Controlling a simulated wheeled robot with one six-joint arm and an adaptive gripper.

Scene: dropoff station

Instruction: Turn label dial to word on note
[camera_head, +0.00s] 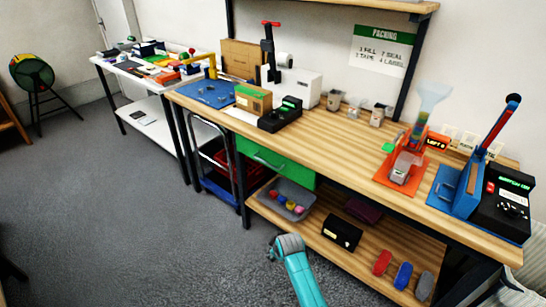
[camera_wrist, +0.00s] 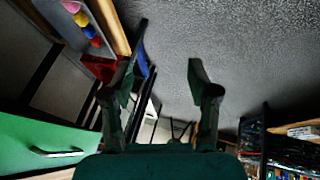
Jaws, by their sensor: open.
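I cannot clearly make out the label dial. A black machine with a green-lit display (camera_head: 507,203) stands at the right end of the bench, with small light marks on its face. Several small paper notes (camera_head: 467,142) stand along the back of the bench near it, too small to read surely. A green-headed PACKING sign (camera_head: 381,50) hangs on the wall. My gripper (camera_wrist: 163,75) is open and empty in the wrist view, with floor behind its fingers. My turquoise arm is low in front of the bench in the head view, away from the machine.
The wooden bench (camera_head: 335,126) carries a blue lever press (camera_head: 462,185), an orange station (camera_head: 402,170) and a black box (camera_head: 281,114). A green drawer (camera_head: 270,160) is under it. The lower shelf holds a grey bin (camera_head: 286,205). The floor (camera_head: 130,220) at left is clear.

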